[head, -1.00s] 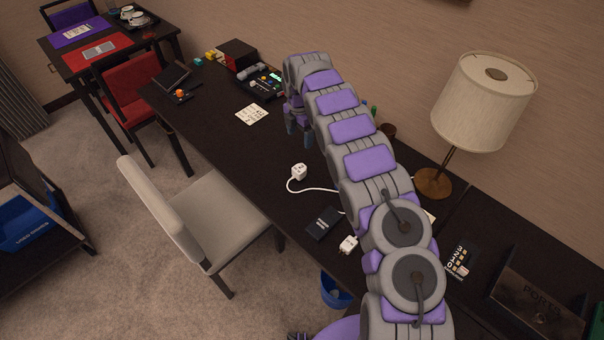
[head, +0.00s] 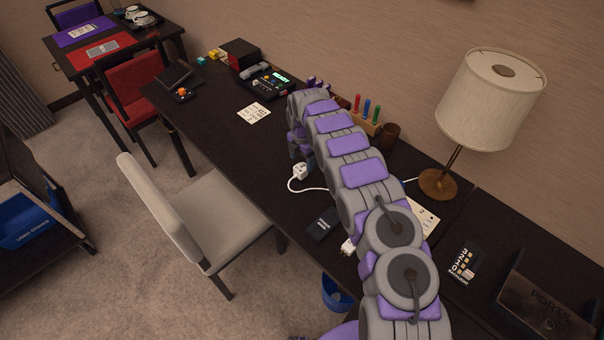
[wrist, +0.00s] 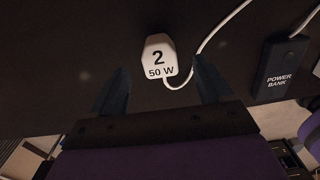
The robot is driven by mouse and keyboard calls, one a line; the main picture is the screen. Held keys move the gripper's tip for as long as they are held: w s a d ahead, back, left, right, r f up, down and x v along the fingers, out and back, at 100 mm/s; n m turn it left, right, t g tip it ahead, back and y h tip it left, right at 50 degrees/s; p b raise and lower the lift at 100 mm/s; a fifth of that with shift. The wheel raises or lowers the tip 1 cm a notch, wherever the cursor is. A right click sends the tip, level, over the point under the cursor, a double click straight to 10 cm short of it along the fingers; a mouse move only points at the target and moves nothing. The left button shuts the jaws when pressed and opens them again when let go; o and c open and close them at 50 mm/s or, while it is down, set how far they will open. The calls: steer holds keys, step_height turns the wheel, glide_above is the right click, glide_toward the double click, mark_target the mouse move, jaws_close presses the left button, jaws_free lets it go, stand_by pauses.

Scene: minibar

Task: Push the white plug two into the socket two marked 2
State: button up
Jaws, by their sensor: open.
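The white plug two (wrist: 159,58) shows "2" and "50 W" on its face in the wrist view. It lies on the dark desk with a white cable running from it. In the head view the plug (head: 299,170) is near the desk's front edge. My gripper (wrist: 160,88) is open and empty, its two dark fingers on either side below the plug, apart from it. In the head view my gripper (head: 299,152) hangs just behind the plug. A pale panel (head: 424,215) shows partly behind my arm; I cannot tell whether it holds socket two.
A power bank (wrist: 283,68) lies right of the plug; it also shows in the head view (head: 323,224). Another white plug (head: 348,247) is partly hidden by my arm. A lamp (head: 438,182), brown cup (head: 390,135) and coloured pegs (head: 367,110) stand at the back. A chair (head: 215,225) stands in front.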

mark_target(301, 167)
steer(key=f, duration=0.1)
steer(key=f+b, duration=0.1)
steer(key=f, duration=0.3)
steer(key=shift+a+b, duration=0.25)
steer(key=shift+b, duration=0.1)
steer(key=shift+d, duration=0.1)
steer(key=shift+c, duration=0.2)
steer(key=shift+c, duration=0.8)
steer(key=c, duration=1)
steer(key=shift+r, duration=0.15)
